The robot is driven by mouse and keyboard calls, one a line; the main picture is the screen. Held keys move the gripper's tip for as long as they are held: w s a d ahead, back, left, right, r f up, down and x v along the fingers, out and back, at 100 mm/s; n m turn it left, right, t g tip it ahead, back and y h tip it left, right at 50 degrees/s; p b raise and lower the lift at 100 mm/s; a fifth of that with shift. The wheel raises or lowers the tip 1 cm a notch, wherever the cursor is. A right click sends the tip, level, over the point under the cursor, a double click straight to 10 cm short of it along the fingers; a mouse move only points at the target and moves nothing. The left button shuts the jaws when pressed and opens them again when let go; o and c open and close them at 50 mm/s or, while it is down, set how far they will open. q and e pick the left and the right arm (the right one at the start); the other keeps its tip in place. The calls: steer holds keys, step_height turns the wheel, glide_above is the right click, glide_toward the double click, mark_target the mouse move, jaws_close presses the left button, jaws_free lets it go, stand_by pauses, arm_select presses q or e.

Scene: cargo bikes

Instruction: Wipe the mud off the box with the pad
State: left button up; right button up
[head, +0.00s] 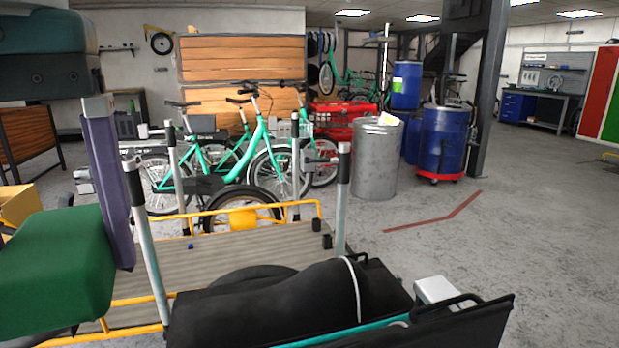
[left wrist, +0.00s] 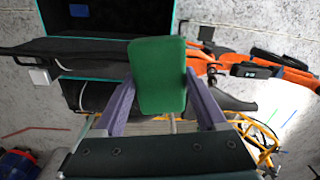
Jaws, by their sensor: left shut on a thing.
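My left gripper (head: 112,235) is at the left of the head view, with one purple finger plain to see. It is shut on a green pad (head: 55,262), a thick block. In the left wrist view the pad (left wrist: 158,75) sits between both purple fingers. A black box with a teal rim (left wrist: 105,68) lies beyond the pad in that view, apparently apart from it. In the head view, black parts with a teal edge (head: 340,332) show at the bottom, partly cut off. I cannot make out mud on the box. My right gripper is not in view.
A wooden platform with a yellow frame (head: 250,250) and upright posts stands in front of me. Green bikes (head: 225,165) are behind it. A metal bin (head: 377,160) and blue barrels (head: 445,140) stand further back. The floor at right is mostly clear. An orange frame (left wrist: 205,62) shows in the left wrist view.

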arm_select(q)
step_height(320, 180, up, 19)
steer(key=a+m+p, duration=0.2)
steer(key=m+p, duration=0.3)
steer(key=p, duration=0.9)
step_height(320, 180, up, 32)
steer(key=p, duration=3.4)
glide_above(25, 235)
steer(key=s, duration=0.6)
steer(key=shift+w+d, duration=0.15)
steer(key=shift+w, duration=0.05)
